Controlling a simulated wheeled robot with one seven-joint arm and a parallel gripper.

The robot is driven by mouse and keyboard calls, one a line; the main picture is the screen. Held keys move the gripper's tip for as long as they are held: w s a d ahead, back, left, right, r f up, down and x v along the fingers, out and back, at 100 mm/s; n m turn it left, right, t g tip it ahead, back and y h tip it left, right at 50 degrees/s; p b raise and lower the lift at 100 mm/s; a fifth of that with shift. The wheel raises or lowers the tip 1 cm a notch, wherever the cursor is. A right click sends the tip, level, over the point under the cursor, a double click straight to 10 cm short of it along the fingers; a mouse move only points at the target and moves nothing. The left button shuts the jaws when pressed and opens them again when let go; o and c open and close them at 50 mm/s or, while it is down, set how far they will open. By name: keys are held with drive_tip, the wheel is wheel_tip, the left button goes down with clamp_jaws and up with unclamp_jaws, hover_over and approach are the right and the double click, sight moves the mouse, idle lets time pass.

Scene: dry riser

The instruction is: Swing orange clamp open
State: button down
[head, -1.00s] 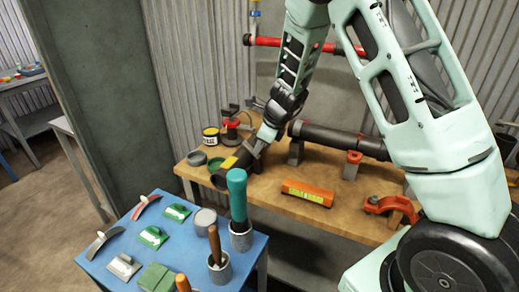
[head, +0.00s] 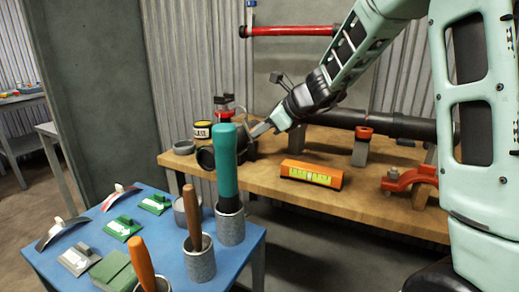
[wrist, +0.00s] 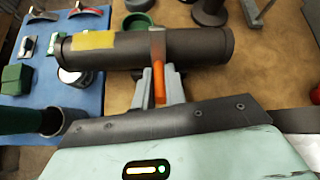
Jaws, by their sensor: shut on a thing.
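In the wrist view my gripper (wrist: 159,76) is shut on an upright orange piece (wrist: 159,86), which shows between its two grey fingers. The orange piece meets a grey-brown strap (wrist: 157,46) lying across a short dark pipe (wrist: 110,50) with a yellow patch. I cannot tell whether this strap and orange piece are the orange clamp. In the head view my gripper (head: 262,129) is at the dark pipe (head: 206,158) on the wooden bench, partly behind a teal handle. An orange-red curved clamp-like part (head: 411,178) sits apart on the bench's right side.
An orange level (head: 312,174) lies on the wooden bench (head: 270,178). A long dark pipe (head: 390,125) runs along the back. The blue table (head: 185,236) in front holds cups, a tall teal-handled tool (head: 226,165) and several green and grey tools.

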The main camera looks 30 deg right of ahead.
drive_tip(key=shift+s+d+f+t+y+b, duration=0.2)
drive_tip(key=shift+f+t+y+b, duration=0.35)
drive_tip(key=shift+b, duration=1.85)
drive_tip(key=shift+t+b, duration=0.25)
drive_tip(key=shift+b, duration=0.1)
drive_tip(key=shift+r+b, duration=0.2)
drive_tip(key=shift+b, duration=0.45)
drive_tip(key=c, duration=1.5)
unclamp_jaws()
drive_tip(key=shift+o, duration=0.2)
drive_tip(key=shift+s, duration=0.1)
drive_tip(key=p+v, duration=0.3)
drive_tip(key=v, duration=1.4)
drive_tip(key=shift+s+f, duration=0.2)
drive_tip(key=shift+s, duration=0.1)
drive_tip(key=shift+d, duration=0.1)
